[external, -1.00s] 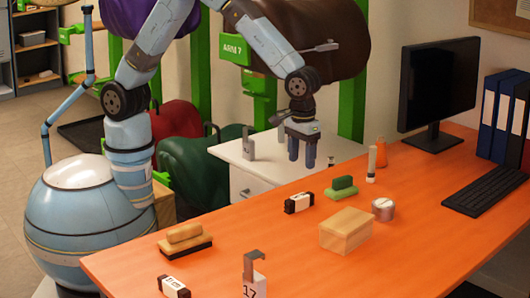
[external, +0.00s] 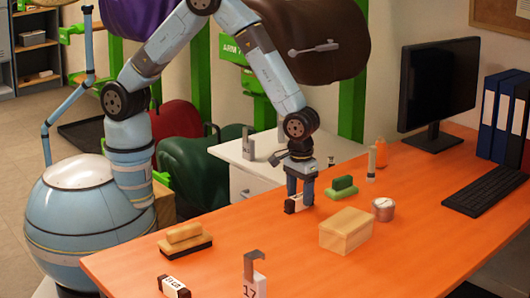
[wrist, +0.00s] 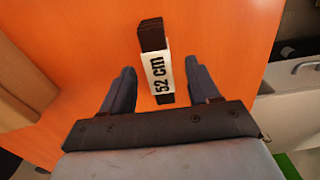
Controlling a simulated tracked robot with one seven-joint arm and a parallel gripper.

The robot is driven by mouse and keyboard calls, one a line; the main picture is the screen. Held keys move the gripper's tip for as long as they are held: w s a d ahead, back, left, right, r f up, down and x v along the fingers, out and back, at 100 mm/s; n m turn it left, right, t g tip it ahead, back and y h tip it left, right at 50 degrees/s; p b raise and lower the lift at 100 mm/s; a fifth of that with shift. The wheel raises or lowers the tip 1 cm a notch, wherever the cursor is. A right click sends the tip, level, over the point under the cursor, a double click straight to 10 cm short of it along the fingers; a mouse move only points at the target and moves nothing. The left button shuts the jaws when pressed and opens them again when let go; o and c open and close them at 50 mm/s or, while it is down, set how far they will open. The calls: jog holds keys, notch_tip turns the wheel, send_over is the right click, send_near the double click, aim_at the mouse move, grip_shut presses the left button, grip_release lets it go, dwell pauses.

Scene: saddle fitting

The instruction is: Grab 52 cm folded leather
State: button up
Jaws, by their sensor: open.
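The folded leather is a dark brown strip with a white band reading "52 cm" (wrist: 160,75) in the wrist view. It lies on the orange desk. In the external view the folded leather (external: 292,206) shows low at my gripper's fingers, partly hidden by them. My gripper (external: 300,200) points down over it. In the wrist view my gripper (wrist: 160,80) is open, with one finger on each side of the leather and a gap on both sides. I cannot tell exactly how high the fingertips are above the desk.
A wooden box (external: 346,231), a green-topped block (external: 342,189) and a round tin (external: 383,209) stand to the right. A brush (external: 185,241), another banded dark strip (external: 173,286) and a "17" tag holder (external: 254,283) are nearer the front. A white cabinet (external: 235,160) stands behind the desk.

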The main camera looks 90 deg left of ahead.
jog(key=shift+f, duration=0.8)
grip_shut()
jog(key=shift+r, duration=0.15)
